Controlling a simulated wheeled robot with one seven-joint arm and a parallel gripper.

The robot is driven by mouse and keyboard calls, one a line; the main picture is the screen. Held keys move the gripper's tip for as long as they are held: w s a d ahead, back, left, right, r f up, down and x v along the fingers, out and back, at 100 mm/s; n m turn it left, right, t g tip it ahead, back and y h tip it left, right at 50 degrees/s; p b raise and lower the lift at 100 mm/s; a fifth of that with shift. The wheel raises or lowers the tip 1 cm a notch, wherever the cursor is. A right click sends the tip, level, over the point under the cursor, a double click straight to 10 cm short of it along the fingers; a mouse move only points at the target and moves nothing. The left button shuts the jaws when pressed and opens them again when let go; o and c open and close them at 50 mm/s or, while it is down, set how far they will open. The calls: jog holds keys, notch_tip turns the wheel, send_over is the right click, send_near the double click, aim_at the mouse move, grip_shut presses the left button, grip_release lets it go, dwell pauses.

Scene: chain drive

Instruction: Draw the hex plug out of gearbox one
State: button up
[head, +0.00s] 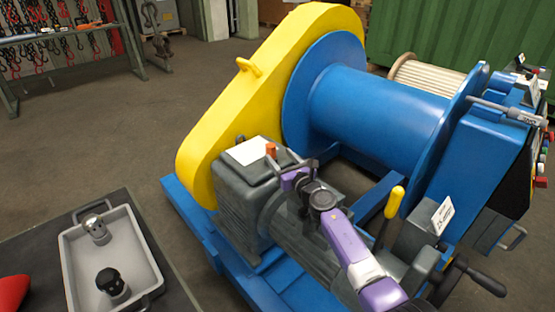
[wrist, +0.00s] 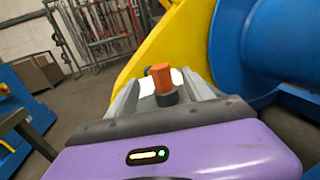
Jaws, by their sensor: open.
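The hex plug (head: 271,149) has an orange head and stands upright on top of the grey gearbox (head: 236,200), beside a white label. In the wrist view, the orange plug (wrist: 161,77) shows between the two fingers, above a dark round base. My gripper (wrist: 160,87) is open, with one grey finger on each side of the plug. In the head view, my purple gripper (head: 283,163) reaches over the gearbox top from the right, close to the plug. I cannot tell whether the fingers touch it.
A yellow guard (head: 232,107) rises behind the gearbox, with a blue drum (head: 375,115) to its right. A yellow-handled lever (head: 394,203) stands right of my arm. Open floor lies at left.

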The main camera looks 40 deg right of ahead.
aim_at(273, 150)
jog(key=b+x, duration=0.2)
jog(key=x, duration=0.1)
jog(key=b+x, duration=0.2)
jog(key=x, duration=0.1)
jog(key=shift+f, duration=0.2)
jog(key=shift+b+x, duration=0.5)
jog(key=shift+x, duration=0.3)
jog(key=shift+r, duration=0.2)
grip_shut()
